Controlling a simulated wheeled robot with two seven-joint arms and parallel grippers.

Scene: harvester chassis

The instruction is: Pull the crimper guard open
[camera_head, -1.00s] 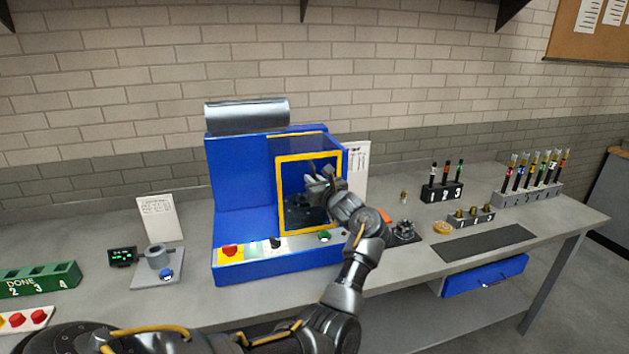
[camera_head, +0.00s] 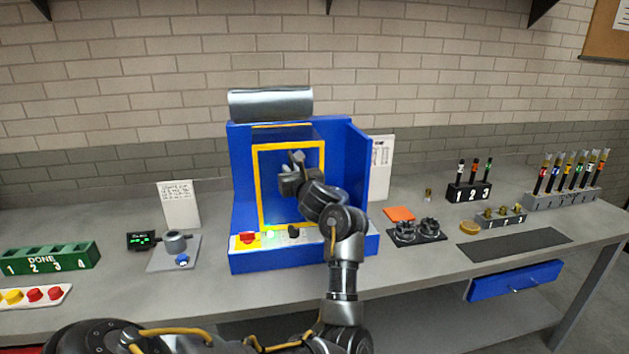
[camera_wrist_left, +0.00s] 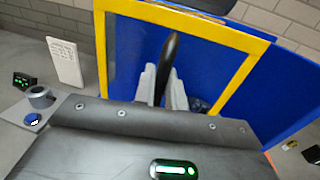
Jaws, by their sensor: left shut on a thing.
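The crimper is a blue machine (camera_head: 240,180) with a silver cylinder on top. Its guard (camera_head: 257,190) is a clear panel in a yellow frame, standing across the left and middle of the machine's front. The guard's frame also shows in the left wrist view (camera_wrist_left: 205,25). My left gripper (camera_head: 297,165) is at the guard's face. In the left wrist view its fingers (camera_wrist_left: 165,88) are closed around a dark upright handle (camera_wrist_left: 170,55). My forearm and wrist hide the guard's lower right part. My right gripper is not in view.
The front panel has a red button (camera_head: 247,239), a green light and a dark knob. A cup fixture (camera_head: 175,242) stands left of the machine, with a green DONE rack (camera_head: 50,260) farther left. Dark round parts (camera_head: 416,231), an orange square (camera_head: 399,214) and vial racks stand to the right.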

